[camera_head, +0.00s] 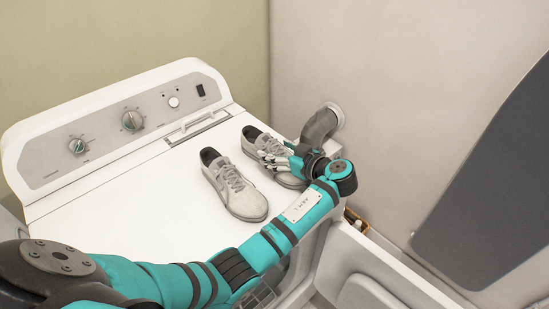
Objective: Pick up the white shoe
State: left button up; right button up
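Two pale grey-white shoes sit side by side on top of the white machine (150,205). The left shoe (236,188) stands free, its toe towards the front right. The right shoe (257,143) is partly hidden by my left gripper (272,158). The gripper's fingers are over the middle of this right shoe, at its right side. I cannot tell whether they touch the shoe or how far apart they are. My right gripper is not in view.
The control panel (108,128) with knobs rises at the machine's back. A grey duct (318,127) meets the wall behind my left wrist. A brown container (355,221) sits beyond my arm, near a white machine part (372,262). The machine's top left of the shoes is clear.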

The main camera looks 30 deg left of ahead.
pick_arm(q)
jog(key=shift+a, duration=0.1)
jog(key=c, duration=1.1)
jog(key=shift+c, duration=1.1)
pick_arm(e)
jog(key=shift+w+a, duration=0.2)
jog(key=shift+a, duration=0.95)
